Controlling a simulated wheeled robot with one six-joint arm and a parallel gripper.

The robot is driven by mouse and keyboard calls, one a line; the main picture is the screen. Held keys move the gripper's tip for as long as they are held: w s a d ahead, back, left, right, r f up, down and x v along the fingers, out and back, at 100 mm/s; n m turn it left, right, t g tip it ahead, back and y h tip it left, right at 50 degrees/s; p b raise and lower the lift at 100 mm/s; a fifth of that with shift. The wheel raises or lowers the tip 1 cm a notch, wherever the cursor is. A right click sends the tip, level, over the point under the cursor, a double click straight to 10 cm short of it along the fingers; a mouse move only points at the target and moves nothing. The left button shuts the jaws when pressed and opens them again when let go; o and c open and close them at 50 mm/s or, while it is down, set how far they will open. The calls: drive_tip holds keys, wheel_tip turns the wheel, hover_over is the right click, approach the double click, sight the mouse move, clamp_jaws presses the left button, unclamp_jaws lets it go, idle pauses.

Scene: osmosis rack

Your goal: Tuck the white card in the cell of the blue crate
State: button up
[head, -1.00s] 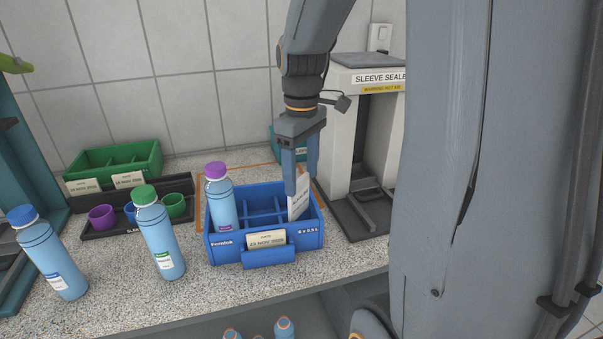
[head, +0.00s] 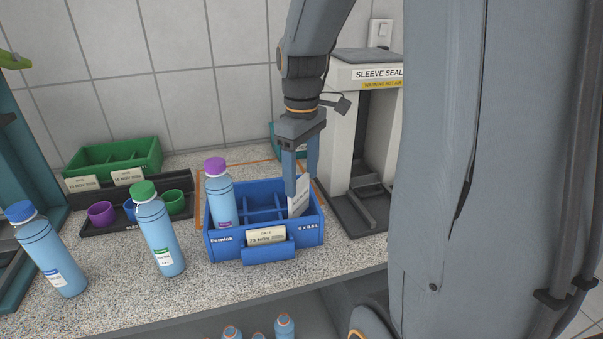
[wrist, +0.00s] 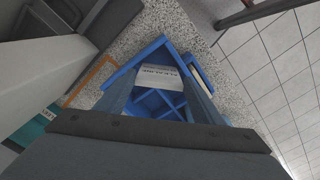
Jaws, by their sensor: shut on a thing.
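My gripper (head: 300,182) points down over the right side of the blue crate (head: 225,251), shut on the white card (head: 297,204). The card is upright, slightly tilted, with its lower part inside a right-hand cell of the crate. Its lower edge is hidden by the crate wall, so I cannot tell whether it touches the floor. The wrist view shows the printed card (wrist: 160,78) between the fingers, above the crate (wrist: 141,62). A blue bottle with a purple cap (head: 219,195) stands in a left cell. The other visible cells look empty.
A green-capped bottle (head: 159,235) and a blue-capped bottle (head: 48,250) stand left of the crate. Behind them are a black tray with coloured cups (head: 105,231) and a green crate (head: 113,158). The sleeve sealer (head: 352,120) stands close on the right.

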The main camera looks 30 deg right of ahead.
sight(302, 187)
drive_tip(key=shift+f+b, duration=0.65)
drive_tip(key=shift+f, duration=1.2)
idle(0.9)
drive_tip(key=o, duration=1.4)
drive_tip(key=shift+c, duration=0.2)
drive_tip(key=shift+r, duration=0.15)
wheel_tip(302, 187, up, 7)
drive_tip(key=p, duration=0.6)
drive_tip(key=shift+p, duration=0.4)
drive_tip(key=s+a+f+m+t+b, duration=0.1)
drive_tip(key=s+a+f+m+b, duration=0.1)
drive_tip(key=s+a+f+m, duration=0.3)
drive_tip(key=s+a+f, duration=0.2)
drive_tip(key=s+a, duration=0.2)
drive_tip(key=a, duration=0.1)
drive_tip(key=shift+s+f+m, duration=0.2)
drive_tip(key=shift+f+m, duration=0.15)
drive_tip(key=shift+m, duration=0.05)
